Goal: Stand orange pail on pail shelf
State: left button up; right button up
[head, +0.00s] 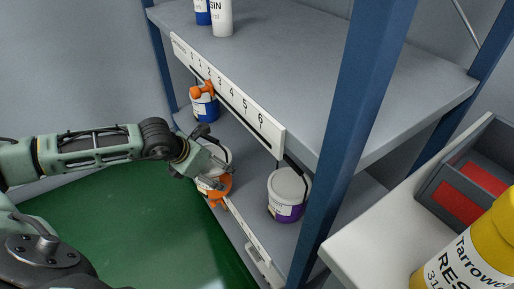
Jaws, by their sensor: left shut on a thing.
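The orange pail (216,187), white with an orange band, is at the front of the lower shelf (240,180), partly hidden behind my left gripper. My left gripper (206,169) reaches in from the left and is shut on the orange pail. I cannot tell whether the pail's base touches the shelf or hangs just above its front edge. My right gripper is not in view.
A blue pail (207,108) stands farther back on the left, and a purple pail (287,194) stands to the right. A numbered rail (229,94) with an orange slider (202,90) fronts the upper shelf. A blue post (352,130) rises at right.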

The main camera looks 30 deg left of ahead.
aim_at(229, 154)
pick_arm(q)
jog(key=w, duration=0.2)
jog(key=w+d, duration=0.1)
jog(key=w, duration=0.1)
jog(key=w+d, duration=0.1)
jog(key=w, duration=0.1)
jog(key=shift+w+r, duration=0.2)
jog(key=shift+w, duration=0.05)
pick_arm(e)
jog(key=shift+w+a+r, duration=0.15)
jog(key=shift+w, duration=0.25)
pick_arm(q)
jog(key=w+f, duration=0.1)
jog(key=w, duration=0.2)
jog(key=w+d+f+b, duration=0.1)
jog(key=w, duration=0.2)
jog(key=w+d+f+b, duration=0.1)
jog(key=w, duration=0.1)
jog(key=shift+w+f, duration=0.25)
jog(key=shift+w, duration=0.15)
jog(key=o, duration=1.8)
jog(key=shift+s+f, duration=0.15)
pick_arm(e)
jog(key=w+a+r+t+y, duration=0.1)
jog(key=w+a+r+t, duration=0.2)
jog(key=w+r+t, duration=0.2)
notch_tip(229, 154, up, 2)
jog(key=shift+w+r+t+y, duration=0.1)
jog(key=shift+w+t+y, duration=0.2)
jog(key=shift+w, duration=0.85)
